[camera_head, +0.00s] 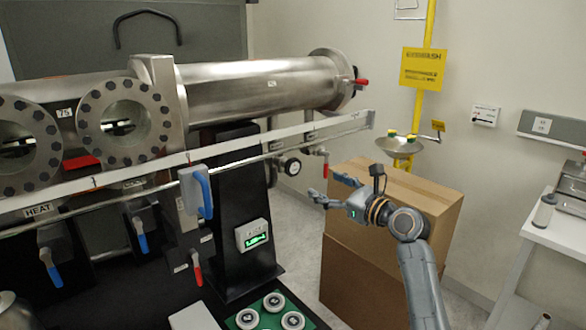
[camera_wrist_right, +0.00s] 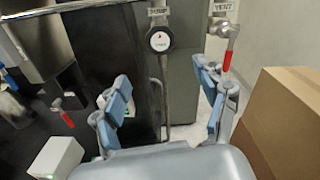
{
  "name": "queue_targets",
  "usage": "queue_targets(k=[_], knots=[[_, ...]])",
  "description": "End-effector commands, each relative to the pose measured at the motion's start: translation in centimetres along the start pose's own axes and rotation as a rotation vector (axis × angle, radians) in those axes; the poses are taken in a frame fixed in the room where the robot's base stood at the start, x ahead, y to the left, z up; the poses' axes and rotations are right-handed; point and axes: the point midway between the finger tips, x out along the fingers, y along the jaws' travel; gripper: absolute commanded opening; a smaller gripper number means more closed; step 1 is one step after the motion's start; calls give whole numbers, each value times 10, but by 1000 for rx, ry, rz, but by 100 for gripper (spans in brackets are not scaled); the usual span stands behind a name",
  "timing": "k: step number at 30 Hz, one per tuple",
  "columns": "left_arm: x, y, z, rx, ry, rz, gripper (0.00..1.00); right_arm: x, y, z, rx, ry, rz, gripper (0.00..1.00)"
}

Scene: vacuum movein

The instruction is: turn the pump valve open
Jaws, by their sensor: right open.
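A round black fitting with a white face (camera_wrist_right: 160,41) sits under a label that appears to read PUMP in the right wrist view. It also shows in the head view (camera_head: 292,166), below the rail of the steel vacuum rig. I cannot tell its setting. Right of it, a valve with a red handle (camera_wrist_right: 227,60) hangs under a VENT label; in the head view its red handle (camera_head: 326,170) points down. My right gripper (camera_head: 331,190) is open and empty, right of both, fingers pointing left. In the wrist view its fingers frame the round fitting without touching it. My left gripper is out of view.
Cardboard boxes (camera_head: 425,195) stand close behind and below my right gripper. A long pale rail (camera_head: 240,145) runs along the rig. Blue-handled valves (camera_head: 205,195) and a red-handled one (camera_head: 197,275) hang farther left. A yellow eyewash post (camera_head: 421,110) and white bench (camera_head: 560,245) are right.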

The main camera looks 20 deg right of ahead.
Motion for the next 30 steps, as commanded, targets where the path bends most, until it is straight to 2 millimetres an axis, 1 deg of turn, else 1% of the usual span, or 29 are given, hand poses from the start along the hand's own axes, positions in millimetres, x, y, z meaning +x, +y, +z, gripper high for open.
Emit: queue_targets(k=[2, 5, 8, 15, 21, 25, 30], knots=[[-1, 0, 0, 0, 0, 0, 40, 4, -3, 4, 26, -10, -3, 73], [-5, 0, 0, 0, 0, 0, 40, 14, -4, 5, 28, -10, -3, 73], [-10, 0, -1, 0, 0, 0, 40, 32, -3, 6, 27, -8, -1, 73], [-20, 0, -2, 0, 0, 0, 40, 84, -3, 6, 25, -8, -1, 73], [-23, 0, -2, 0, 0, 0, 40, 117, -2, 4, 23, -7, -1, 73], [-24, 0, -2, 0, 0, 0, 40, 130, -2, 4, 22, -7, -1, 73], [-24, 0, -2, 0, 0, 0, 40, 137, -2, 4, 20, -7, -2, 73]])
